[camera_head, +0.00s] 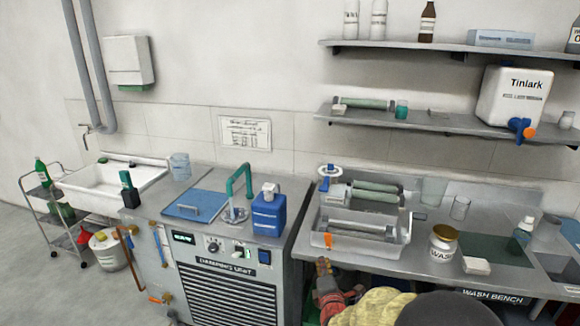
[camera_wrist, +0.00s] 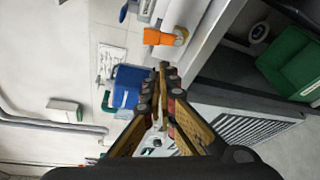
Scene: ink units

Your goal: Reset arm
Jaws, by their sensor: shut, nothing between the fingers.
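My gripper (camera_head: 322,268) shows at the bottom middle of the head view, in front of the wash bench's front edge. It also shows in the wrist view (camera_wrist: 163,72), where its fingers come together at the tips with nothing between them. My arm, red and yellow, reaches to it from the bottom right of the head view. A steel tray (camera_head: 316,238) with ink rollers (camera_head: 368,221) stands on the bench above the gripper. An orange part (camera_head: 328,241) sits at the tray's front left corner, apart from the gripper. It shows large near the fingertips in the wrist view (camera_wrist: 160,37).
A blue canister (camera_head: 269,215) and a green tap (camera_head: 241,181) stand on the damping unit (camera_head: 228,290) to the left. A WASH jar (camera_head: 443,245) stands on the wash bench (camera_head: 440,283). A green bin (camera_wrist: 285,65) lies beneath the bench. Open floor shows at far left.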

